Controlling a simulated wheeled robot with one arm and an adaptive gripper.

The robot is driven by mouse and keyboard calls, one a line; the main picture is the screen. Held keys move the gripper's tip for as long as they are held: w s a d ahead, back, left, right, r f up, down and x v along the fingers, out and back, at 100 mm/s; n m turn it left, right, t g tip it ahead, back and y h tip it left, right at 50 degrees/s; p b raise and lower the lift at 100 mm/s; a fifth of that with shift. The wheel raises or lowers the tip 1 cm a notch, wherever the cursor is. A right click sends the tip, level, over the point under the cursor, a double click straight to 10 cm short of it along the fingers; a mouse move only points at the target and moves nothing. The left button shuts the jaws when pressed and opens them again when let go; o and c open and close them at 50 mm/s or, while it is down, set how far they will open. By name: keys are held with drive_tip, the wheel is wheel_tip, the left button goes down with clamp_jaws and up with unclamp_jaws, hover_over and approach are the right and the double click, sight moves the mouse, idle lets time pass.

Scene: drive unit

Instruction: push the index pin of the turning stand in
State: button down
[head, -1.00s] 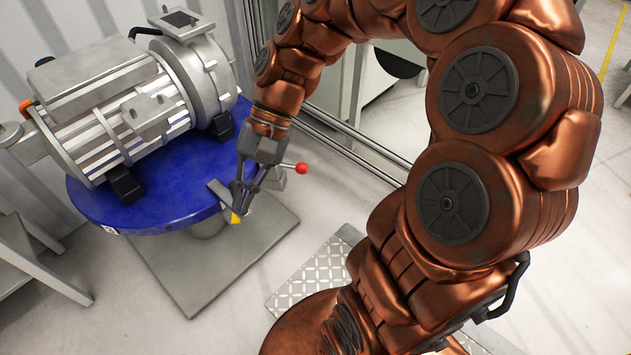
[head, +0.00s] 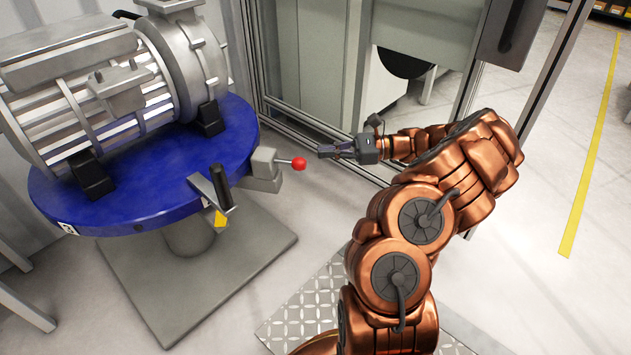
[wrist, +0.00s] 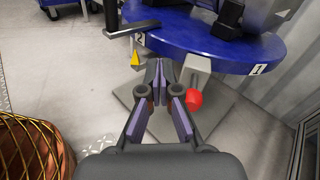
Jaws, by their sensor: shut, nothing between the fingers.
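The turning stand has a round blue table (head: 150,190) on a grey pedestal, at the left in the head view. The index pin shows as a red knob (head: 299,164) on a short rod out of a grey block (head: 264,168) at the table's right edge. The knob also shows in the wrist view (wrist: 194,99), just right of the fingers. My gripper (head: 322,151) is shut and empty. In the head view its tips point left and appear a little right of and above the knob, apart from it. How deep the pin sits is hidden inside the block.
A motor (head: 95,85) is mounted on the table. A black-handled lever (head: 220,187) and a yellow pointer (head: 221,219) are at the table's front edge. A metal-framed enclosure (head: 330,70) stands behind my gripper.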

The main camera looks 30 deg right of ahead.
sight(305, 165)
drive_tip(key=s+d+f+m+t+h+b, duration=0.3)
drive_tip(key=d+f+m+t, duration=0.15)
drive_tip(key=d+f, duration=0.55)
drive_tip(key=b+x, duration=0.5)
drive_tip(key=x, duration=0.8)
drive_tip(key=shift+a, duration=0.35)
drive_tip(key=shift+f+m+g, duration=0.15)
drive_tip(key=shift+m+g, duration=0.1)
drive_tip(key=p+x, duration=0.1)
drive_tip(key=x, duration=0.2)
drive_tip(key=shift+a+p, duration=0.15)
drive_tip(key=shift+p, duration=0.25)
drive_tip(key=shift+w+a, duration=0.15)
drive_tip(key=shift+a, duration=0.05)
